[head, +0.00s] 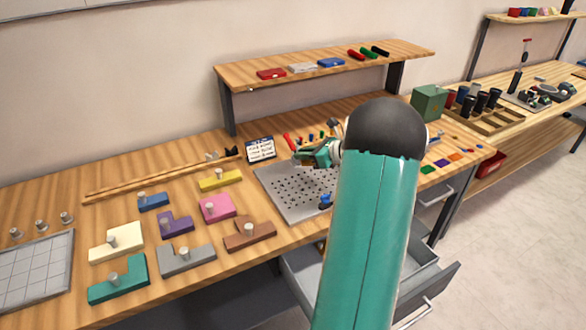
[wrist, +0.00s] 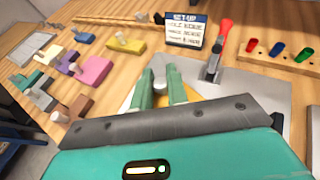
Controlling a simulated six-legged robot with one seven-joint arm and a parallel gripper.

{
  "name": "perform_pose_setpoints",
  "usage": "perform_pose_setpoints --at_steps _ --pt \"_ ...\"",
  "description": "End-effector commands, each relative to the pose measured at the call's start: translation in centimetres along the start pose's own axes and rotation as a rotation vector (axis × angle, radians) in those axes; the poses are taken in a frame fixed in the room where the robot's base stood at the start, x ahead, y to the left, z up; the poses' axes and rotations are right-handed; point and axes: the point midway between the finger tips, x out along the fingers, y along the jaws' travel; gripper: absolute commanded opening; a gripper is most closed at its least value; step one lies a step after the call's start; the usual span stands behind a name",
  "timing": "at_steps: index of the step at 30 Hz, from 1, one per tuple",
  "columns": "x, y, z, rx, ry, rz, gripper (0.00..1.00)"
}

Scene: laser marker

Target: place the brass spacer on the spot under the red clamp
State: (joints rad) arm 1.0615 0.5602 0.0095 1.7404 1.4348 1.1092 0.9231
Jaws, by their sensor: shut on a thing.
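The red clamp (wrist: 222,40) has an upright, tilted red handle on a metal body and stands just right of my fingers in the wrist view. In the head view its red handle (head: 288,141) shows at the back left of the perforated grey plate (head: 284,194). Yellow material beside and behind the fingers looks like the brass spacer (wrist: 191,93), largely covered by the fingers. In the head view my gripper (head: 318,155) is over the plate's back part. The spot under the clamp is hidden.
A set-up card (head: 260,149) stands behind the plate. A wooden rack with coloured pegs (wrist: 280,53) is to the right of the clamp. A blue-handled clamp (head: 325,202) is at the plate's front. Several coloured knobbed blocks (head: 218,207) lie to the left.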

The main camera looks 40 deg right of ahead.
Motion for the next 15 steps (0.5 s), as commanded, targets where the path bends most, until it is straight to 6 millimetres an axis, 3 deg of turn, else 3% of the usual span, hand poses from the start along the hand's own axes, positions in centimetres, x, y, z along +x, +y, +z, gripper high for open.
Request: perform_pose_setpoints --at_steps 6,15 --pt "4.8 -1.4 -1.9 0.001 0.0 0.003 0.0" --pt "7.6 -2.4 -3.3 -0.001 -0.001 0.001 0.0"
